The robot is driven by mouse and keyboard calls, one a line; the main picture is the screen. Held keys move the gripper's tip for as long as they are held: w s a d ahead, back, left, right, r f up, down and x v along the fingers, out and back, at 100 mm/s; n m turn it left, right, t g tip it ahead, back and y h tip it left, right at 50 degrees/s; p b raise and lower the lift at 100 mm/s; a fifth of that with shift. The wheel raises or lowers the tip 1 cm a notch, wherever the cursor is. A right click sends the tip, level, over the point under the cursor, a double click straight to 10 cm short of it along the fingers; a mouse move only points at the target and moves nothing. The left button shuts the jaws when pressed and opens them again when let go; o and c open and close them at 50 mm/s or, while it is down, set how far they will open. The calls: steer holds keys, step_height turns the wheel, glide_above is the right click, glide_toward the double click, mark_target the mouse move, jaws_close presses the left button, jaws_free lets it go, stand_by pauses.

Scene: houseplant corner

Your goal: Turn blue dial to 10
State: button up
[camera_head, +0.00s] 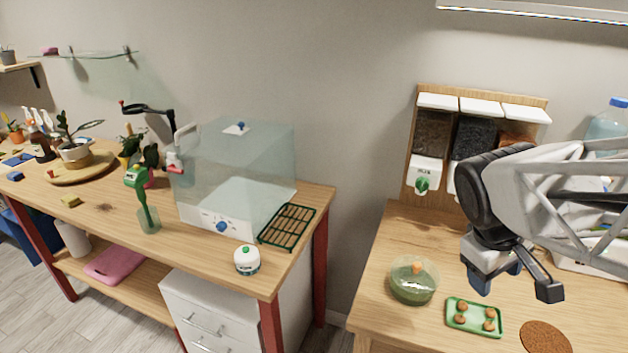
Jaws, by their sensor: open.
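A blue dial (221,226) sits on the front of the white base of a clear-covered box (240,165) on the left table. Its markings are too small to read, so I cannot tell its setting. A smaller blue knob (240,126) is on top of the clear cover. My gripper (515,287) is open and empty above the right table, far to the right of the dial and not touching anything. The dial's front is unobstructed in this view.
A green rack (287,227) and a white round container (247,260) are near the box. A green tool in a glass (148,215) stands left of it. A gap separates the tables. Below my gripper are a glass bowl (413,283) and a green tray (474,318).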

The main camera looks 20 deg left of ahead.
steer(key=w+a+f+n+t+h, duration=0.1)
steer(key=w+a+f+n+h, duration=0.15)
steer(key=w+a+n, duration=0.85)
steer(key=n+t+y, duration=0.4)
steer(key=n+t, duration=0.7)
steer(key=n, duration=0.7)
glide_toward(219, 229)
steer(key=shift+w, duration=0.5)
steer(key=shift+w+f, duration=0.1)
steer(key=shift+w, duration=0.05)
steer(key=shift+m, duration=0.3)
steer(key=shift+x, duration=3.75)
steer(key=shift+f, duration=0.1)
